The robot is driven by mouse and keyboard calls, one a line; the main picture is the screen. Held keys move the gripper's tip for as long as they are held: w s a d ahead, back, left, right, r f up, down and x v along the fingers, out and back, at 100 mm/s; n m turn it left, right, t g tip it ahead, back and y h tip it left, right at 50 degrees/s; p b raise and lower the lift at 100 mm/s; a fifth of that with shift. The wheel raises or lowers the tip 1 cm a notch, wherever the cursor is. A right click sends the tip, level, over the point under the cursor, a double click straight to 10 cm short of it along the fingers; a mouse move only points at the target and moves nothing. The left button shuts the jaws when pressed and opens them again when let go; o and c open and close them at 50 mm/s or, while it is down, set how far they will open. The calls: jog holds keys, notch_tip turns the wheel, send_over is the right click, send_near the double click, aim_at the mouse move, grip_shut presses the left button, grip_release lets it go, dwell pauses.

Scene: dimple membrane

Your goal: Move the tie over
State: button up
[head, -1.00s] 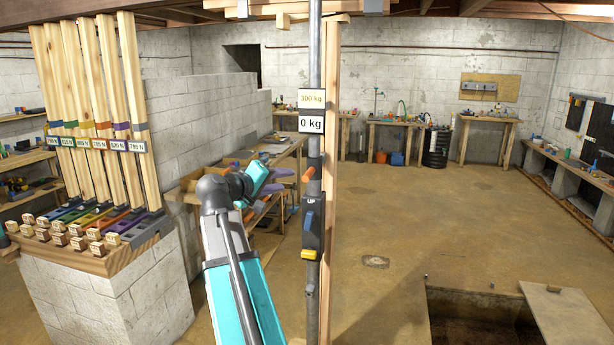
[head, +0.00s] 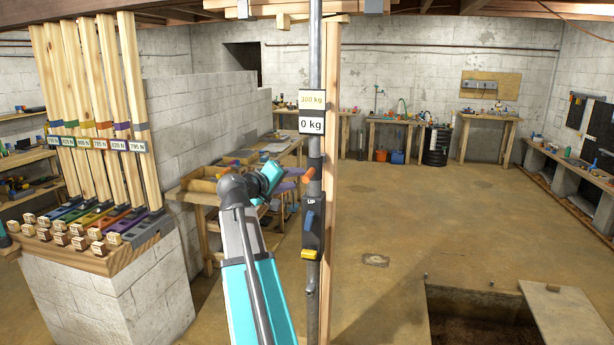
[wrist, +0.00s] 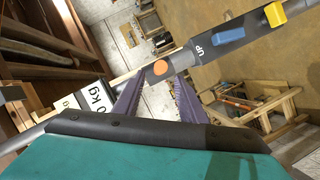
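I cannot tell for sure which thing is the tie. A grey post (head: 314,65) stands upright, with an orange-ended peg (head: 308,174) on its side. The peg's round orange end (wrist: 158,68) faces me in the wrist view. My gripper (head: 294,179) is just left of the peg. In the wrist view my gripper (wrist: 162,76) has its purple fingers apart, one on each side of the orange end. I cannot tell whether they touch it. Below the peg is a black control box (head: 311,232) marked UP, with blue and yellow parts.
Labels on the post read 300 kg and 0 kg (head: 311,125). Several wooden bars (head: 92,110) lean at left above a block stand (head: 105,305). A workbench (head: 210,192) stands behind my arm. An open floor pit (head: 480,310) lies at lower right. Mid-right floor is clear.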

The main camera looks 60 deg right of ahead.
aim_at(307, 177)
jog(key=p+x, duration=0.1)
jog(key=x, duration=0.7)
jog(key=shift+d+p, duration=0.1)
jog(key=shift+p, duration=0.3)
grip_shut()
